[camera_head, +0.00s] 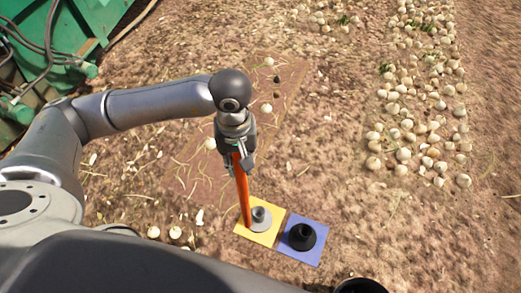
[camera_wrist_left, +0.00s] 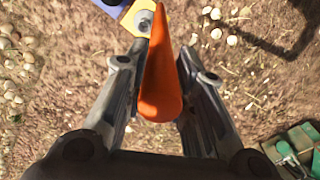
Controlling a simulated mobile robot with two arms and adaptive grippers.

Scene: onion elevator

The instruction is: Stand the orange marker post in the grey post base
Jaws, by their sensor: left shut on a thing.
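My left gripper (camera_head: 240,160) is shut on the orange marker post (camera_head: 243,193). The post hangs down from the fingers, slightly tilted, its lower end close to the left side of the grey post base (camera_head: 261,218) in the head view. I cannot tell whether they touch. The grey base stands on a yellow square. In the left wrist view the orange post (camera_wrist_left: 160,85) lies between the two fingers (camera_wrist_left: 158,82), its narrow end toward the grey base (camera_wrist_left: 143,22) at the top. My right gripper does not show in either view.
A black base (camera_head: 302,236) stands on a blue square (camera_head: 312,248) just right of the yellow square (camera_head: 245,231). Many onions (camera_head: 405,130) lie in a band at the right. A green machine (camera_head: 85,30) is at upper left.

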